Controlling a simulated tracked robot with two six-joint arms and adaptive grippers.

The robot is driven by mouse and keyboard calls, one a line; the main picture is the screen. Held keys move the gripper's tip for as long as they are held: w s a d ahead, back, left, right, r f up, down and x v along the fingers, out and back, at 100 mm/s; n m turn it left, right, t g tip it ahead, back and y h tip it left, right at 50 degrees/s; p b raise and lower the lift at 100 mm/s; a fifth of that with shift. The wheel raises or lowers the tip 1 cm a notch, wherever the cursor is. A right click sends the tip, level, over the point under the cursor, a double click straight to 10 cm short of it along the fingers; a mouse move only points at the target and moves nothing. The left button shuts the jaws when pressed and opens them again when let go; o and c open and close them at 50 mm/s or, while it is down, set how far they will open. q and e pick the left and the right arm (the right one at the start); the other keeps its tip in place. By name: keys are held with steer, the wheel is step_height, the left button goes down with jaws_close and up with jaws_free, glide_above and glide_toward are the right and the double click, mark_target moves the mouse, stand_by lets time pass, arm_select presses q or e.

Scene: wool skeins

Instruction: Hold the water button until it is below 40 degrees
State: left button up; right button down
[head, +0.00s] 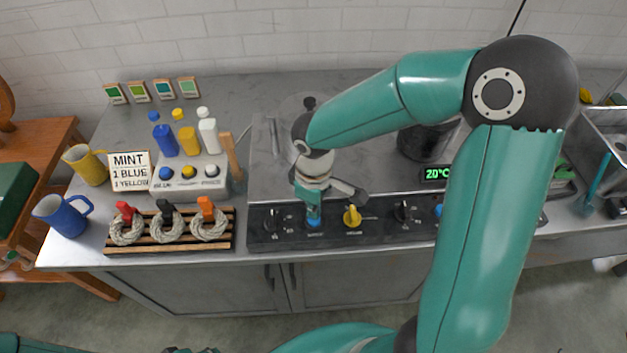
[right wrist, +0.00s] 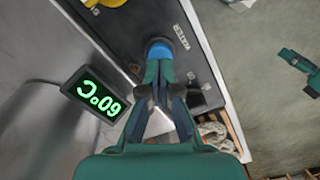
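The blue water button (head: 314,223) is on the dark front panel of the counter unit, beside a yellow knob (head: 352,216). My right gripper (head: 314,211) points down at it with its fingers together. In the right wrist view the closed fingertips (right wrist: 157,72) meet the blue button (right wrist: 160,48) beside the WATER label, and seem to touch it. A green display (right wrist: 98,100) near it reads 60°C, upside down in that view. My left gripper (right wrist: 306,76) shows partly at the right wrist view's edge, its fingers apart and empty.
Another display (head: 436,174) reads 20°C further right. To the left are a wooden rack (head: 170,246) with wool skeins, a dye dispenser (head: 190,175) with bottles, a MINT sign (head: 130,171), and yellow (head: 86,165) and blue mugs (head: 63,215). A sink (head: 600,150) is at far right.

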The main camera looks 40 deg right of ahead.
steer(key=shift+f+b, duration=1.15)
steer(key=shift+f, duration=0.2)
steer(key=shift+r, duration=0.1)
stand_by(4.6)
step_height(320, 180, up, 7)
steer(key=p, duration=0.5)
steer(key=shift+p, duration=0.3)
steer(key=shift+s, duration=0.1)
